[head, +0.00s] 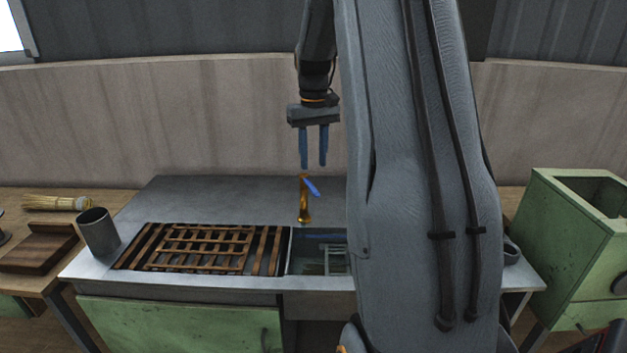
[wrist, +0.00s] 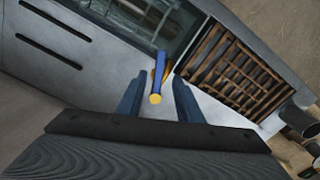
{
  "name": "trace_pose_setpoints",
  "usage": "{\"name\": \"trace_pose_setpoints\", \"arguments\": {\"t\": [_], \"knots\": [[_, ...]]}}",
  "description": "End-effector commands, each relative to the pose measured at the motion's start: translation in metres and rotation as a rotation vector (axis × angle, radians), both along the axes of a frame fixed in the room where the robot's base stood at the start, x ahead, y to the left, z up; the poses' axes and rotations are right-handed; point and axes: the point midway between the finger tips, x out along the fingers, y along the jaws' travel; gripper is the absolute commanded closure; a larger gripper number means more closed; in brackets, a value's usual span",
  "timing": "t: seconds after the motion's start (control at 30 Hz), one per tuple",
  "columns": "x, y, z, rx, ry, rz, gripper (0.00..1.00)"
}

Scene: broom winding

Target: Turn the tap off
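The tap (head: 304,203) is a brass spout standing at the back edge of the sink, with a blue lever handle (head: 312,187) near its top, angled down to the right in the head view. In the wrist view the brass tap (wrist: 155,99) and its blue handle (wrist: 161,63) lie between my two fingers. My gripper (head: 313,166) points down above the tap, its blue fingers apart and empty. The fingertips appear just above the tap's top, not touching it as far as I can tell. The gripper also shows in the wrist view (wrist: 158,95).
The sink basin (head: 318,240) is partly hidden by my arm. A wooden slatted rack (head: 200,249) lies left of it. A grey cup (head: 98,232) stands on the counter's left end. A green cabinet (head: 570,245) stands right. The counter behind the tap is clear.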

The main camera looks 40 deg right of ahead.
Motion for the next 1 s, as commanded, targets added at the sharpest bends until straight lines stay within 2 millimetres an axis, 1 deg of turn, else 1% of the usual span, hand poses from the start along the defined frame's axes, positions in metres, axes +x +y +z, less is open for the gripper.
{"name": "trace_pose_setpoints", "arguments": {"t": [0.07, 0.17, 0.4, 0.53, 0.7, 0.9, 0.93, 1.0], "knots": [[0.000, -0.002, -0.005, 0.002, 0.003, -0.001, 0.67], [0.000, -0.001, -0.018, 0.002, 0.005, 0.000, 0.67], [0.000, 0.000, -0.054, 0.002, 0.004, 0.001, 0.67], [0.000, 0.000, -0.068, 0.000, 0.002, 0.001, 0.67], [0.001, 0.000, -0.075, 0.000, 0.000, 0.001, 0.67], [0.001, 0.000, -0.076, 0.000, 0.000, 0.001, 0.67], [0.001, 0.000, -0.076, 0.000, 0.000, 0.001, 0.69], [0.001, 0.000, -0.076, 0.000, 0.000, 0.001, 0.81]]}}
